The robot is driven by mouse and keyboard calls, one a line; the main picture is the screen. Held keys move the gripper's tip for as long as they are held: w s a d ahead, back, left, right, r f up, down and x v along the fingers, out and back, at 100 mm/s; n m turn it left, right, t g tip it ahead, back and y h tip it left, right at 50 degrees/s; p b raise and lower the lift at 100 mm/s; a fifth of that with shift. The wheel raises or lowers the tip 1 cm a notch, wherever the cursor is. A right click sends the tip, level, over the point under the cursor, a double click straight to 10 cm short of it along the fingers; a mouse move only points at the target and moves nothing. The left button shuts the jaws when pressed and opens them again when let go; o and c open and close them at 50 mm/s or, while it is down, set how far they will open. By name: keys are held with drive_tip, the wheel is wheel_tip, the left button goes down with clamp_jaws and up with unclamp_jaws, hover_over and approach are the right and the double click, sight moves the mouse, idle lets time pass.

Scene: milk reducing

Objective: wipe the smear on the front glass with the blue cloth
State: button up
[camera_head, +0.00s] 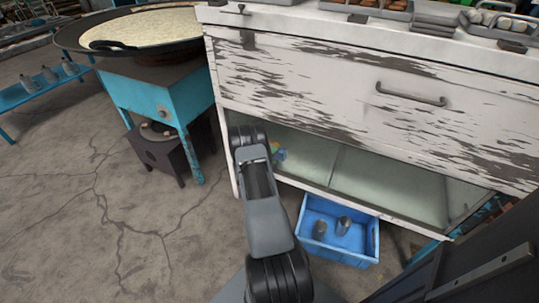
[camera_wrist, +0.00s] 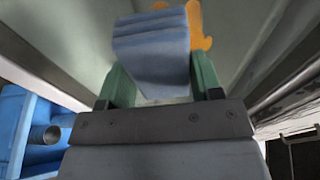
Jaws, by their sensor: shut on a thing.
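The blue cloth (camera_wrist: 152,48) is a folded pad between the two green fingers of my gripper (camera_wrist: 160,78) in the wrist view. My gripper is shut on it. An orange smear (camera_wrist: 201,30) shows past the cloth's upper right edge, on the pale front glass (camera_wrist: 235,30). The cloth hides part of the smear, and I cannot tell whether it touches the glass. In the head view, the front glass (camera_head: 375,185) lies under the white counter front. The blue cloth (camera_head: 280,155) shows as a small patch beside my arm, which hides most of my gripper.
A worn white counter (camera_head: 320,85) with a handle (camera_head: 411,95) overhangs the glass. A blue crate (camera_head: 340,257) with metal cups stands on the floor to the right of my arm. A teal stove (camera_head: 150,100) with a wide pan (camera_head: 135,28) stands left.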

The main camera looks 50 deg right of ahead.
sight(282, 147)
drive_tip(key=shift+s+d+r, duration=0.1)
drive_tip(key=shift+s+d, duration=0.2)
drive_tip(key=shift+s, duration=0.6)
drive_tip(key=shift+r+p, duration=0.75)
drive_tip(key=shift+r, duration=0.05)
drive_tip(key=shift+w+a+r+b, duration=0.9)
drive_tip(key=shift+w+b, duration=0.2)
drive_tip(key=shift+w, duration=2.6)
drive_tip(key=shift+s+d+f+p, duration=0.1)
drive_tip(key=shift+s+d+p, duration=0.1)
drive_tip(key=shift+s, duration=0.45)
drive_tip(key=shift+s+d+r+p, duration=0.1)
drive_tip(key=shift+s+p, duration=0.15)
drive_tip(key=shift+s, duration=0.45)
drive_tip(key=shift+s+d+f+p, duration=0.1)
drive_tip(key=shift+s+p, duration=0.1)
drive_tip(key=shift+s, duration=0.45)
drive_tip(key=shift+s+d+p, duration=0.2)
drive_tip(key=shift+s+d, duration=0.05)
drive_tip(key=shift+s, duration=0.6)
drive_tip(key=shift+s+d+p, duration=0.15)
drive_tip(key=shift+s+d, duration=0.1)
drive_tip(key=shift+s, duration=0.6)
drive_tip(key=shift+s+a, duration=0.1)
